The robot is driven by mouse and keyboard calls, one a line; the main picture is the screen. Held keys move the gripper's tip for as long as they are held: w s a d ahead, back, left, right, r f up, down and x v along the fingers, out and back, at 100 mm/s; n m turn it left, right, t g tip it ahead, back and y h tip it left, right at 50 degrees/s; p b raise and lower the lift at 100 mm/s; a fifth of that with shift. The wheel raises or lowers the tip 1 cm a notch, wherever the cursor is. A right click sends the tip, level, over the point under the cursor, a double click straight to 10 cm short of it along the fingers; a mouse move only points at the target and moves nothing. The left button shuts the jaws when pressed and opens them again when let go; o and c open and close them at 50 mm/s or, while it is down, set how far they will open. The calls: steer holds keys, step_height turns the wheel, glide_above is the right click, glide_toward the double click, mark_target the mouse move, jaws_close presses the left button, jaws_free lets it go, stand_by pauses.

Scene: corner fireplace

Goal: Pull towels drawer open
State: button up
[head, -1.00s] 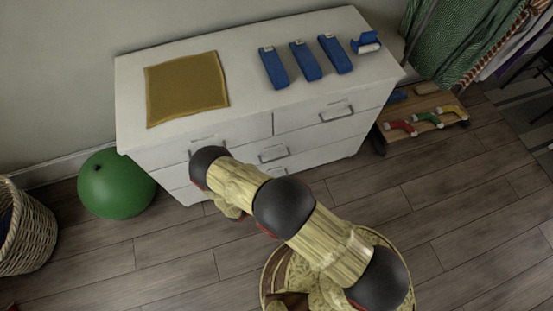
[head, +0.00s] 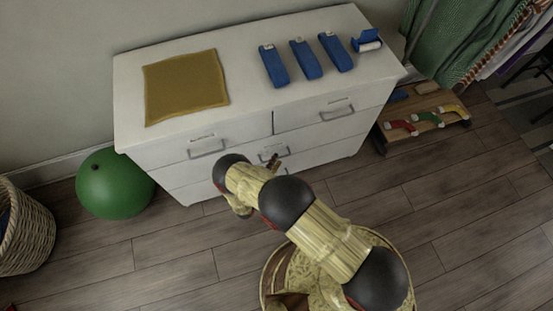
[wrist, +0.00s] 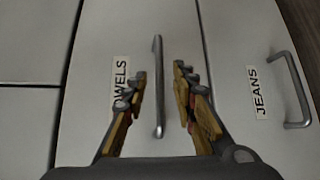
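The towels drawer (wrist: 90,100) is a white front with a label reading "OWELS", its first letter hidden by a finger. Its metal bar handle (wrist: 157,90) lies between the two fingers of my gripper (wrist: 160,75) in the wrist view. The fingers are apart, with a gap on each side of the handle. In the head view, my gripper (head: 270,160) is at the front of the white dresser (head: 240,110), at the middle drawer row, and partly covers that handle. The drawer front looks flush with its neighbours.
The jeans drawer (wrist: 255,60) with its handle (wrist: 300,95) lies below the towels drawer. A green ball (head: 115,185) and wicker basket (head: 28,235) are at left. A low wooden rack (head: 425,115) stands right of the dresser. Floor in front is clear.

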steer(key=shift+x, duration=1.25)
steer(key=shift+c, duration=1.1)
steer(key=c, duration=0.4)
jaws_close()
